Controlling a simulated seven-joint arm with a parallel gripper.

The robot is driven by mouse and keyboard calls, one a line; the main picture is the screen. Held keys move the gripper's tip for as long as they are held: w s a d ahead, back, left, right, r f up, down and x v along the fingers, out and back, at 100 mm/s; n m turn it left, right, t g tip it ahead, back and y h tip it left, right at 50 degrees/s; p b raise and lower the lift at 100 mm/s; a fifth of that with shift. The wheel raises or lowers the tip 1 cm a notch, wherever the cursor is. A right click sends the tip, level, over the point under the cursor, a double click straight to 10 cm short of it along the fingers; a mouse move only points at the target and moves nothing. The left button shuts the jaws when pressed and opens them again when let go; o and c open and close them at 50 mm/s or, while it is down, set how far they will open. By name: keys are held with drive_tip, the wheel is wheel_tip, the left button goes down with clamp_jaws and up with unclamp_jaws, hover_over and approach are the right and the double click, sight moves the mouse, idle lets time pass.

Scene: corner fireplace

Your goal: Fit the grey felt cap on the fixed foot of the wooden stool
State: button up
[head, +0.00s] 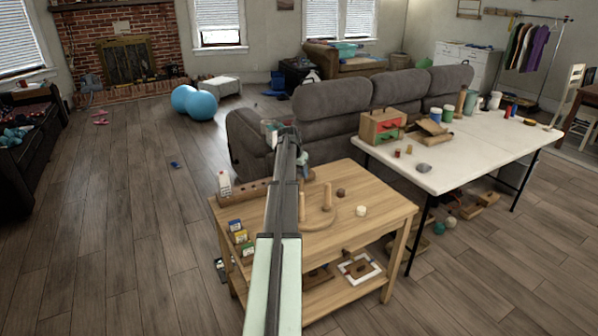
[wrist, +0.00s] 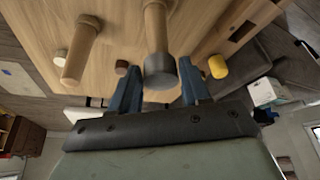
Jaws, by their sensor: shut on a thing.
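In the head view my arm hides the cap.
A brown piece (head: 341,192) and a white piece (head: 361,210) lie on the table (head: 385,205). A yellow cylinder (wrist: 218,66) shows in the wrist view. Small boxes (head: 240,237) stand along the left edge.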

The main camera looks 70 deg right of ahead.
drive_tip(key=shift+f, duration=0.5)
idle(0.3)
drive_tip(key=o, duration=1)
drive_tip(key=shift+r, duration=0.1)
drive_tip(key=v, duration=1.3)
drive_tip(key=shift+a+r, duration=0.15)
drive_tip(key=shift+r, duration=0.15)
